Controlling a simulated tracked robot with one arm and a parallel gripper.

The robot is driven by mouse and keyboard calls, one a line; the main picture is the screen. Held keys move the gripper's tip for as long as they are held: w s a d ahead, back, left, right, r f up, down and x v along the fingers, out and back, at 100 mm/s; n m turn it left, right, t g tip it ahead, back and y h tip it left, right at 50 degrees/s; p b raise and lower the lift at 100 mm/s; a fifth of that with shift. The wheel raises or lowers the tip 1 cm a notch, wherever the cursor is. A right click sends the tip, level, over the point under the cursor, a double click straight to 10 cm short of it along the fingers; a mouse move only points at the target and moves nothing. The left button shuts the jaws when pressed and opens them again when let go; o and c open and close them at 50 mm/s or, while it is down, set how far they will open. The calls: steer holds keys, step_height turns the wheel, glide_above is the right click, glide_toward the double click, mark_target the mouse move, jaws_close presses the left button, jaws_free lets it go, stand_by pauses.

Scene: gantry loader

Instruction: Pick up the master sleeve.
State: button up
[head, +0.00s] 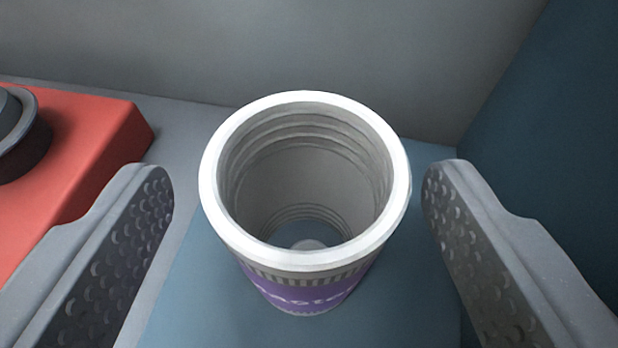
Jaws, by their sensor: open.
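The master sleeve (305,285) is a hollow white-grey cylinder with a bright rim, ridged inner wall and a purple band with lettering on its outside. It stands upright on a blue surface in the middle of the head view. My gripper (298,200) is open, with one dimpled finger on each side of the sleeve. A gap shows between the sleeve and each finger in the picture. The lower part of the sleeve's far side is hidden by its own rim.
A red block (75,150) with a dark round part (22,140) on it lies at the left. A grey wall (300,50) runs behind the sleeve. A dark blue wall (555,150) rises at the right. Bare blue surface (200,310) shows around the sleeve.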

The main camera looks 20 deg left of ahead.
mark_target(306, 156)
steer(key=b+x, duration=0.1)
steer(key=x, duration=0.3)
steer(key=shift+w+d, duration=0.1)
steer(key=shift+c, duration=0.3)
steer(key=c, duration=1.4)
steer(key=shift+o, duration=0.2)
